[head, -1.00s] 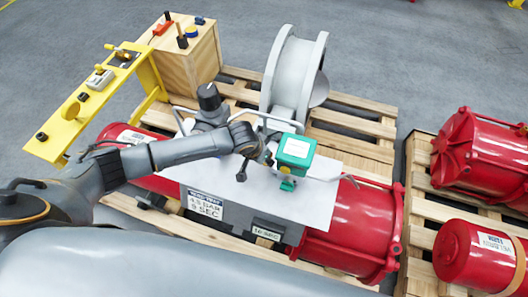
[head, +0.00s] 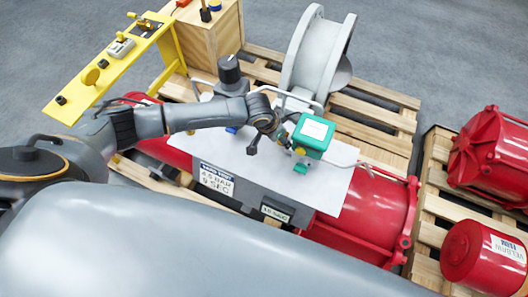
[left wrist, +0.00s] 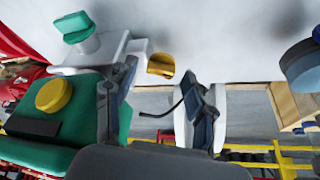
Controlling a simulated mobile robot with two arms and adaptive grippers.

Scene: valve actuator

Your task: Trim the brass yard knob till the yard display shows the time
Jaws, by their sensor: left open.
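A brass knob (left wrist: 161,66) sits on a white block beside the green box (left wrist: 95,140) in the left wrist view. My left gripper (left wrist: 160,80) is open, with one finger on each side of the knob's line of sight; I cannot tell whether either touches it. In the head view my left gripper (head: 284,138) is at the left side of the green box (head: 314,134) above the white panel. A small display (head: 275,213) is on the panel's grey front; its digits are too small to read surely. A sign (head: 216,180) beside it reads 4.5 BAR 9 SEC. My right gripper is out of view.
A grey flanged wheel (head: 312,55) stands on the pallet behind the panel. A yellow bracket (head: 105,75) with knobs and a wooden box (head: 212,40) are at the back left. Red cylinders (head: 490,150) lie at right. A bent rod (head: 350,165) sticks out right of the green box.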

